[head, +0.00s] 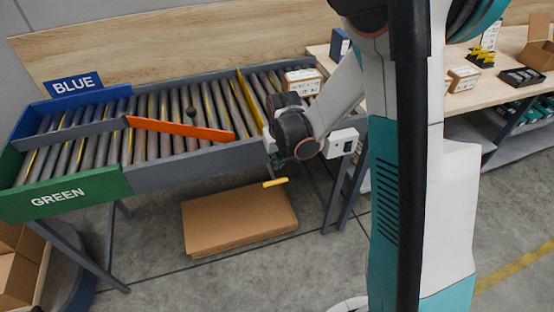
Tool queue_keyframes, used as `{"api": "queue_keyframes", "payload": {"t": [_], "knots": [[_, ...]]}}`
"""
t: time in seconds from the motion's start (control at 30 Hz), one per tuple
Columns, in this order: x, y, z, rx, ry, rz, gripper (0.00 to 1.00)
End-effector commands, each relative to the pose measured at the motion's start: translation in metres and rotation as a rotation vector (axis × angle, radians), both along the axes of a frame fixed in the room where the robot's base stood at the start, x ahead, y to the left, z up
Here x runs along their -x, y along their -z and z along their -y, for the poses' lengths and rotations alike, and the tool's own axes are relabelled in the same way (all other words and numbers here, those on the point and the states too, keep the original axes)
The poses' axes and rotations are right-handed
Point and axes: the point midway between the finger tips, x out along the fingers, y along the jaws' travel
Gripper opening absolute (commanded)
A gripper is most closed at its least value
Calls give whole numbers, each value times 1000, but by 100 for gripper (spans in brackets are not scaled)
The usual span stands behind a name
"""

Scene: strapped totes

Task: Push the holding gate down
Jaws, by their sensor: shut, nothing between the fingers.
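A thin yellow gate (248,92) stands up across the roller conveyor, left of a white and brown carton (302,81) on the rollers. A short yellow bar (275,182) shows below the conveyor's near side rail, under my gripper; whether it connects to the gate is hidden. My gripper (272,150) is at the near side rail, right of and nearer than the gate. It is shut and holds nothing. Its fingertips are small and partly hidden by my wrist, so I cannot tell whether they touch anything.
An orange diverter arm (180,128) with a black knob lies slantwise over the rollers. Blue (72,84) and green (58,197) signs mark the left end lanes. A flat cardboard box (240,220) lies on the floor. A wooden workbench (425,97) with boxes stands right.

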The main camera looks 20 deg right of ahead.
Motion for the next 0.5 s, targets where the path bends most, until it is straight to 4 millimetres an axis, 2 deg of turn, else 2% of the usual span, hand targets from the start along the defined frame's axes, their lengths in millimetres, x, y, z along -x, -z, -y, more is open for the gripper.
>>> {"api": "queue_keyframes", "payload": {"t": [0.03, 0.2, 0.4, 0.5], "knots": [[-3, 14, 0, 0, 0, 0, 0], [-10, 47, 0, 0, 0, 0, 0], [-17, 78, 0, 0, 0, 0, 0], [-19, 87, 0, 0, 0, 0, 0]]}}
